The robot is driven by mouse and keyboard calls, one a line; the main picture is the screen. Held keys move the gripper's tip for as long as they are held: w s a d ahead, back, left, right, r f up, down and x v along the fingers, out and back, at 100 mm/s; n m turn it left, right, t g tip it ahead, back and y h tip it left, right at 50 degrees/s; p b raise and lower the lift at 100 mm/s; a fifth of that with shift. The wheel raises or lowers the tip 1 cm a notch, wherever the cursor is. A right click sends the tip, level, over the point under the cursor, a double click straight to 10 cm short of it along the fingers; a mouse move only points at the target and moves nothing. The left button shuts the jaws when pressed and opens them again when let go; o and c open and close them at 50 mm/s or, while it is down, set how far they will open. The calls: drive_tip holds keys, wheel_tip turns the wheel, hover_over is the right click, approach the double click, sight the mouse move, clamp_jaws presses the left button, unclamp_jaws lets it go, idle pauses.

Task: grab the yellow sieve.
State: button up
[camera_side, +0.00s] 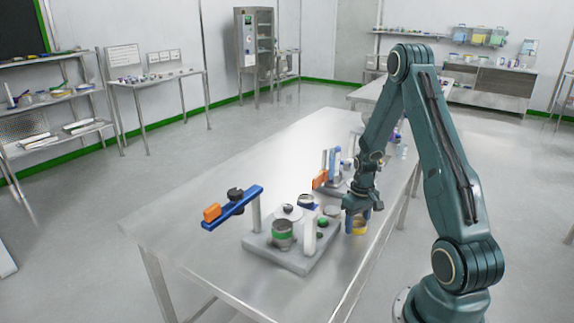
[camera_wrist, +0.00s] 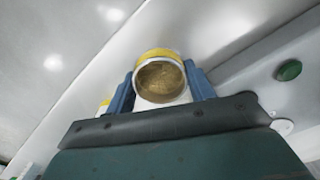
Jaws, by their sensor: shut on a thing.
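The yellow sieve (camera_side: 359,226) is a short round ring at the right edge of the table, beside the grey base of the apparatus. My gripper (camera_side: 357,217) points down over it, with its blue fingers at the sieve's two sides. In the wrist view the sieve (camera_wrist: 160,78) shows a yellow rim and a tan mesh face. My gripper's blue fingers (camera_wrist: 160,90) are shut on it from left and right. Whether the sieve touches the table is hard to tell.
A grey apparatus base (camera_side: 290,258) stands just left of the sieve, carrying a green-banded pot (camera_side: 282,236) and a white post (camera_side: 309,234). A blue arm with an orange end (camera_side: 212,213) reaches left. The table's front left (camera_side: 190,232) is clear.

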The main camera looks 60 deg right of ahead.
drive_tip(key=shift+r, duration=0.15)
wheel_tip(320, 180, up, 20)
idle(0.7)
drive_tip(key=shift+w+f, duration=0.1)
drive_tip(key=shift+f, duration=0.1)
